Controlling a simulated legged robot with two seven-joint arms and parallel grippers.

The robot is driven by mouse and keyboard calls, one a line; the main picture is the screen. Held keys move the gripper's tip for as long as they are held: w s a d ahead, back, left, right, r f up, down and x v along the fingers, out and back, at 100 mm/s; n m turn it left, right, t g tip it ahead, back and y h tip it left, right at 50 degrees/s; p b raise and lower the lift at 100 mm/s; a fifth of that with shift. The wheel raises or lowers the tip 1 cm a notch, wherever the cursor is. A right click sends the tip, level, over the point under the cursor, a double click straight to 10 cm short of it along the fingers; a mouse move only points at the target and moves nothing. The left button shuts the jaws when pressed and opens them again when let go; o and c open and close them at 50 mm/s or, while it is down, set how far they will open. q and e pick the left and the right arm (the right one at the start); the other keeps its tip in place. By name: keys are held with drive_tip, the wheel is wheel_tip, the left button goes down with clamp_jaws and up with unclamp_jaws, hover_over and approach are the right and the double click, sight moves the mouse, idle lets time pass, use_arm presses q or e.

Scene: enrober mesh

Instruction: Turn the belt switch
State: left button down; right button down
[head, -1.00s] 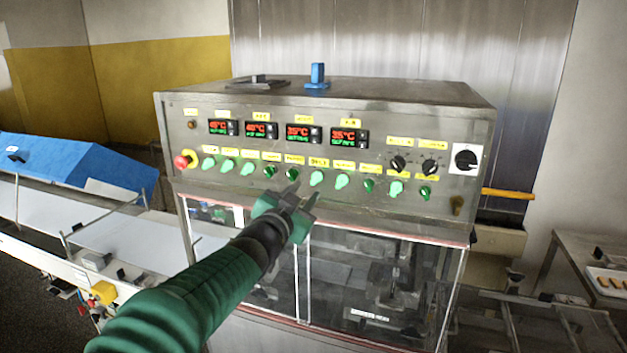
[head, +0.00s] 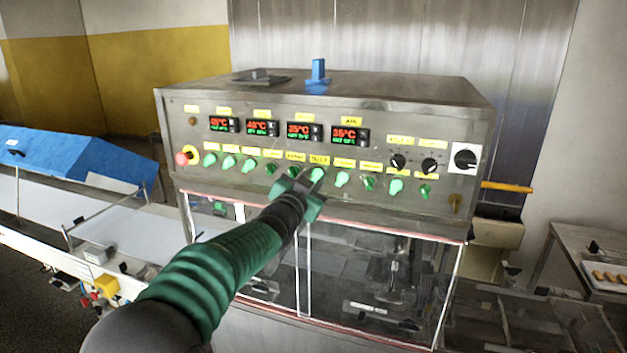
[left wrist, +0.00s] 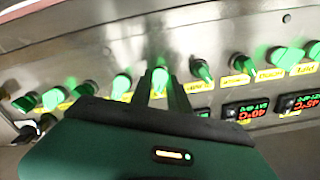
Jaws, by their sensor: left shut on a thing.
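The belt switch (head: 317,173) is a green knob in the lower row of the grey control panel (head: 215,180), under a yellow label (head: 319,160) too small to read surely. My left gripper (head: 308,183) reaches up to the panel and is shut on this knob. In the left wrist view the green knob (left wrist: 160,77) shows between the two dark fingers of the left gripper (left wrist: 160,92). The fingers partly hide the knob, and its exact angle is hard to tell. My right gripper is in neither view.
Similar green knobs stand close on both sides, such as one on the right (head: 342,179). A red emergency button (head: 184,158) is at the panel's left end. Black rotary switches (head: 465,159) are at the right. Clear guard panels (head: 350,265) lie below.

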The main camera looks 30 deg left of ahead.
use_arm(q)
drive_tip(key=shift+f+m+b, duration=0.35)
drive_tip(key=shift+m+b, duration=0.25)
drive_tip(key=shift+b, duration=0.25)
drive_tip(key=shift+r, duration=0.15)
drive_tip(key=c, duration=1.6)
unclamp_jaws()
drive_tip(key=shift+o, duration=0.6)
drive_tip(key=shift+w, duration=0.1)
